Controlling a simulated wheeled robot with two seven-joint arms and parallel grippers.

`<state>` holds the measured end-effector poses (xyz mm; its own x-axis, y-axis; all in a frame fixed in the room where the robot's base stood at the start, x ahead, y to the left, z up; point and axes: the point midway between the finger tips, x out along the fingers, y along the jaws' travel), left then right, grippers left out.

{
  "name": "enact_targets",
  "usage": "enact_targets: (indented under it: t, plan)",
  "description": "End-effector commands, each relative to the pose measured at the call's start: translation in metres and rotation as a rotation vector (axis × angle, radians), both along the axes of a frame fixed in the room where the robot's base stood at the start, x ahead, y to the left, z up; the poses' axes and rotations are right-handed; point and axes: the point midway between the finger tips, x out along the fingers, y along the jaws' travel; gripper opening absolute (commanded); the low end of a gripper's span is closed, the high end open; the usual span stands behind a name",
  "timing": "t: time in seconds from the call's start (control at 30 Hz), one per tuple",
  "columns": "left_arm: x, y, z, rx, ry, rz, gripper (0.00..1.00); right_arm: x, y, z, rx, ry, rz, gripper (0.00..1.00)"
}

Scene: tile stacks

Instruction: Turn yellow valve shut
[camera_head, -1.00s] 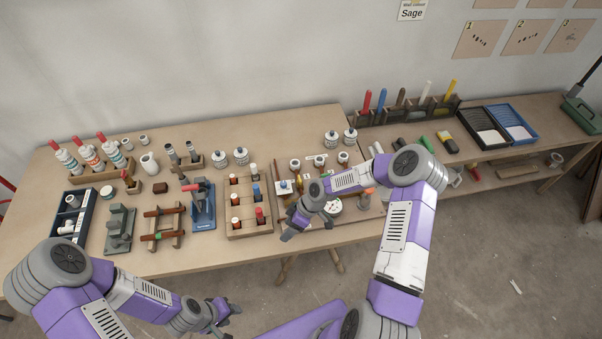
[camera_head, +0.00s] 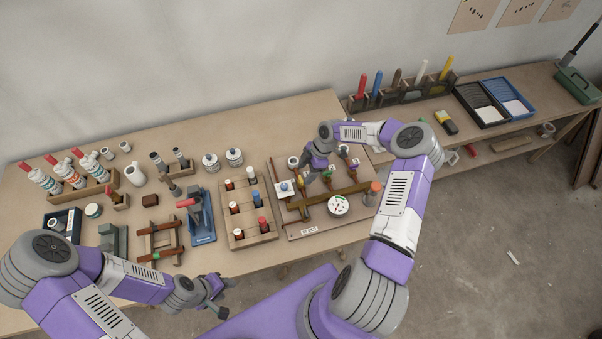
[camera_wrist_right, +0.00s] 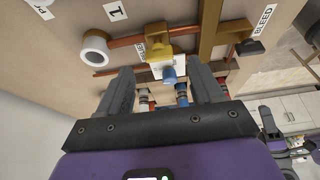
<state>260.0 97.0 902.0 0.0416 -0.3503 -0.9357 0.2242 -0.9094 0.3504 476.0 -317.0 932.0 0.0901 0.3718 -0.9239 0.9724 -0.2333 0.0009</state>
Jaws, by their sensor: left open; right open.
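A valve board (camera_head: 300,228) lies on the bench with copper and brass pipes, small valves, a gauge (camera_head: 338,205) and a blue knob on a white block (camera_head: 285,188). My right gripper (camera_head: 311,178) is over the board's left-middle part, hiding some of the piping. In the right wrist view its fingers (camera_wrist_right: 162,85) are open and apart, with nothing held. A yellow valve part (camera_wrist_right: 155,36) shows just beyond the fingertips, partly behind a white block (camera_wrist_right: 163,69) with a blue knob (camera_wrist_right: 169,77). Contact cannot be told. My left gripper (camera_head: 219,296) is open and empty, in front of the bench.
A wooden block rack (camera_head: 240,237) with capped pegs stands left of the board. A blue tool stand (camera_head: 204,232) and bottles (camera_head: 62,174) are further left. A "BLEED" label (camera_wrist_right: 263,19) and a white ring (camera_wrist_right: 95,47) show in the wrist view. Trays (camera_head: 480,105) lie at right.

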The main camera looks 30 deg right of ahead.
Motion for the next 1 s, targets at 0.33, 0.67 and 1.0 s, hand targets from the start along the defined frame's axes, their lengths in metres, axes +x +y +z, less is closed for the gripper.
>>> enact_targets:
  t: [0.33,0.67,1.0]
  plan:
    - [0.000,0.000,0.005,0.000,-0.001,0.000,0.43,0.004,0.014,-0.033,0.001,-0.001,0.000,0.66]
    - [0.000,0.000,0.005,0.000,-0.001,0.000,0.43,0.004,0.015,-0.034,0.000,-0.001,0.000,0.55]
    - [0.000,0.000,0.005,0.000,-0.001,0.000,0.43,0.004,0.014,-0.034,0.000,-0.001,0.000,0.10]
